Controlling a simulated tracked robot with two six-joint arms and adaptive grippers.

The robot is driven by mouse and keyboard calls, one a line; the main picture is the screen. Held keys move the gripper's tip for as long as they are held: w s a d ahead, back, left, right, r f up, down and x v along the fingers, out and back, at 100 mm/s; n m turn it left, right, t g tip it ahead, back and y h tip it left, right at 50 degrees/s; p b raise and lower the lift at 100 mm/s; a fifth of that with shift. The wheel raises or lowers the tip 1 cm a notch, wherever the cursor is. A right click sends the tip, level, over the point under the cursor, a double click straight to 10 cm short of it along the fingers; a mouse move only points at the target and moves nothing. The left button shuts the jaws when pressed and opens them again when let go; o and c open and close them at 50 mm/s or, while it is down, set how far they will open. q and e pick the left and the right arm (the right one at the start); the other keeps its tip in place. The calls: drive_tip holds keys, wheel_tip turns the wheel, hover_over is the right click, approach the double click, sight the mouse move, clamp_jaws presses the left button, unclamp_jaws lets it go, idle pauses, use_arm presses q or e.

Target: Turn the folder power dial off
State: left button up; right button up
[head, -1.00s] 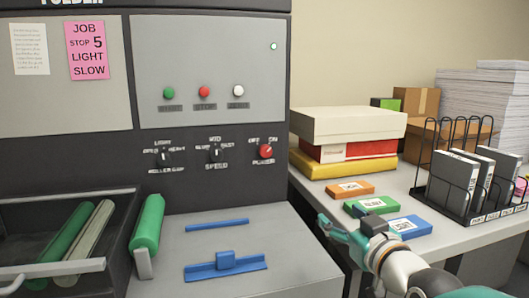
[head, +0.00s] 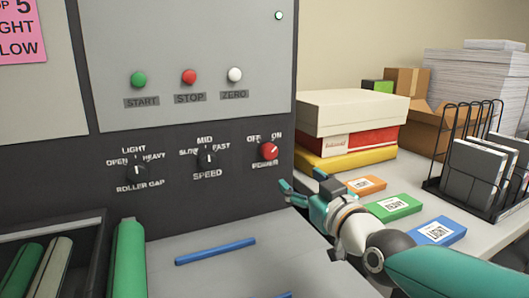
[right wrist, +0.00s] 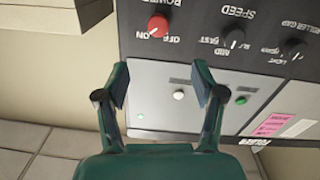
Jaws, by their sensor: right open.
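The red power dial (head: 268,151) is on the dark folder panel, with OFF at its upper left and ON at its upper right. Its pale mark appears to point toward ON. The dial also shows in the right wrist view (right wrist: 158,26), where the panel is upside down. My right gripper (head: 290,193) is below and slightly right of the dial, apart from it. In the right wrist view the gripper's fingers (right wrist: 162,80) are spread with nothing between them. My left gripper is out of view.
The speed dial (head: 207,158) and roller gap dial (head: 138,174) are left of the power dial. Start, stop and zero buttons (head: 189,77) sit above. Stacked boxes (head: 350,113) stand right of the machine. Orange, green and blue packs (head: 393,207) lie on the side table.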

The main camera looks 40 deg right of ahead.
sight(271, 154)
drive_tip(key=p+x, duration=0.2)
drive_tip(key=x, duration=1.4)
drive_tip(key=shift+d, duration=0.1)
